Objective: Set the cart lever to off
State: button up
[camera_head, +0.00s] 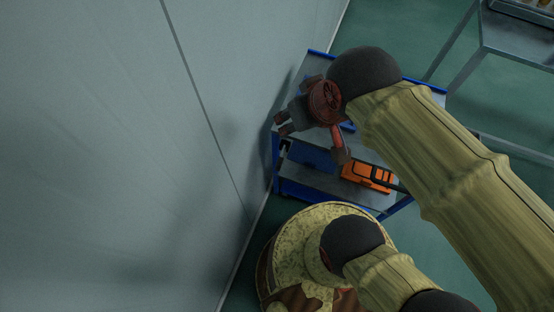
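The cart (325,185) has grey shelves with blue edges and stands beside the pale wall, partly hidden under my arm. A short red bar with a brown knob (340,146) shows just below my wrist, over the cart. I cannot tell whether it is the cart lever or part of my arm, and no lever setting can be read. My gripper (282,124) is above the cart's left edge, pointing left toward the wall. Its two dark fingers look apart, with nothing seen between them. It is not seen touching the cart.
An orange object (366,176) with a dark part lies on the cart's shelf. The wall (150,150) fills the left side, close to my gripper. A grey metal table (515,35) stands at the upper right. Green floor (410,35) shows between cart and table.

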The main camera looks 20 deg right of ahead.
aim_at(280, 158)
jog(key=k+l+z, duration=0.2)
jog(key=z, duration=0.2)
jog(key=k+l+z, duration=0.15)
jog(key=l+z, duration=0.2)
